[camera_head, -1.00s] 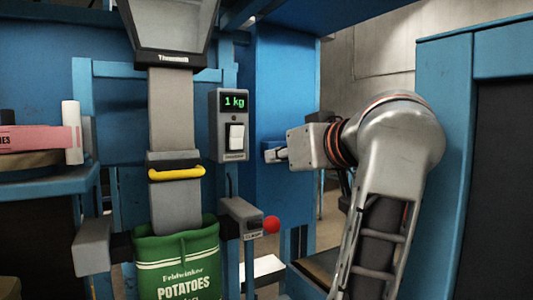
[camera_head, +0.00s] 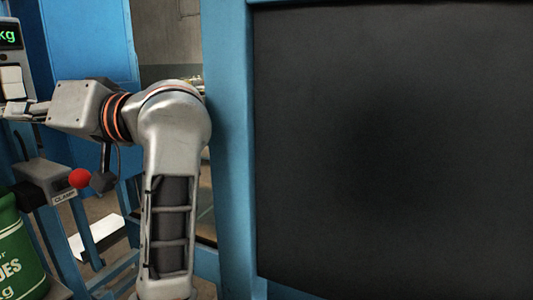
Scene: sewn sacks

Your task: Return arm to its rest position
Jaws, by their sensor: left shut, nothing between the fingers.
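My left arm (camera_head: 172,200) stands up from the bottom of the head view and bends at the top. Its left gripper (camera_head: 20,111) points to the left, with its fingers shut and empty. The fingertips lie just below the pale switch (camera_head: 12,83) of the scale's display box in the picture; I cannot tell whether they touch it. My right gripper is not in view.
A clamp box with a red knob (camera_head: 80,178) sits below the gripper. A green potato sack (camera_head: 20,252) is cut off at lower left. A blue frame post (camera_head: 229,150) stands close right of my arm, beside a large dark panel (camera_head: 390,140).

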